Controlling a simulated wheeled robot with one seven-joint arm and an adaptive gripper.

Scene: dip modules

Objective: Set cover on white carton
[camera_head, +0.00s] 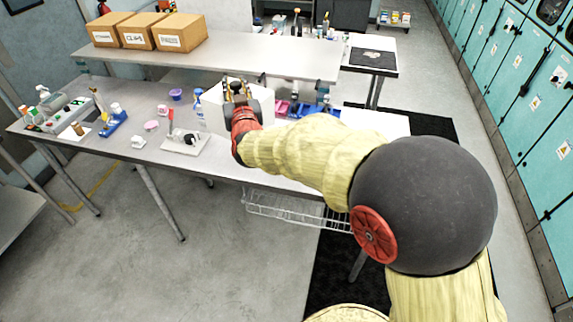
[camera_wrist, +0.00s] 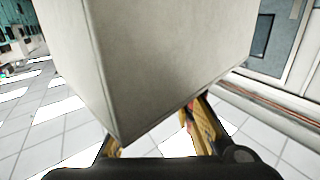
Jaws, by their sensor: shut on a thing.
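My gripper (camera_head: 238,90) is over the long table, at a pale, box-shaped white thing (camera_head: 217,103). In the wrist view, a large off-white box shape (camera_wrist: 150,60) fills the middle, very close, with one corner edge pointing down between my fingers (camera_wrist: 158,138). My gripper is shut on this white box-shaped thing. I cannot tell whether it is the cover or the white carton. My arm and gripper hide part of it in the head view, and no second white box is clearly seen.
The grey table (camera_head: 100,160) holds a white stand (camera_head: 185,142), a spray bottle (camera_head: 199,108), small cups and a tool tray (camera_head: 60,115) at left. Cardboard boxes (camera_head: 181,32) sit on the raised shelf (camera_head: 240,60) behind.

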